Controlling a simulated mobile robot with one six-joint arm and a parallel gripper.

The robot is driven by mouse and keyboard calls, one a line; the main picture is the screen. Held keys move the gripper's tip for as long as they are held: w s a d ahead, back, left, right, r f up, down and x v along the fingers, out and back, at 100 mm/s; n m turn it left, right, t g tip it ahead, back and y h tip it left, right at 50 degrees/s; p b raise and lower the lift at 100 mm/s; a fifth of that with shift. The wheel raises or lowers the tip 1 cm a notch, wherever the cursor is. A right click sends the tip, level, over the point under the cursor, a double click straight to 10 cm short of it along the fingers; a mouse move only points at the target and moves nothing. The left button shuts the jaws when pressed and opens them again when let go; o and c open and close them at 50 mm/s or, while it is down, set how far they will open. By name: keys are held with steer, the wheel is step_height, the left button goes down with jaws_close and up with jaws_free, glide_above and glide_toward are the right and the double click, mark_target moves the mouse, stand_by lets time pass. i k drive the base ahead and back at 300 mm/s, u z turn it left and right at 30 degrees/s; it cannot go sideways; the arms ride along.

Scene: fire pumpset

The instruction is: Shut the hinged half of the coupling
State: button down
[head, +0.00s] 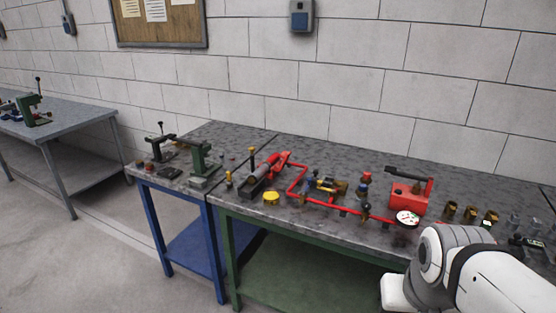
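A red pipe assembly (331,203) runs along the front of the green-legged bench. At its left end is a dark block with a red body (272,171) lying tilted on it. A small cluster of brass, yellow and blue parts (325,186) sits inside the pipe run. I cannot tell at this size which part is the coupling or whether its hinged half is open. My white and grey arm links fill the lower right corner, in front of the bench. My gripper's fingers are not in view.
A red box with a dark handle (408,195), a round gauge (407,217) and several brass fittings (470,213) stand on the right. A yellow disc (271,198) lies near the front edge. A blue-legged bench (185,187) with a green stand adjoins left. The bench's back strip is clear.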

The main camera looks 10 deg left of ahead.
mark_target(284, 155)
steer(key=u, duration=0.05)
steer(key=i, duration=1)
steer(key=u, duration=0.05)
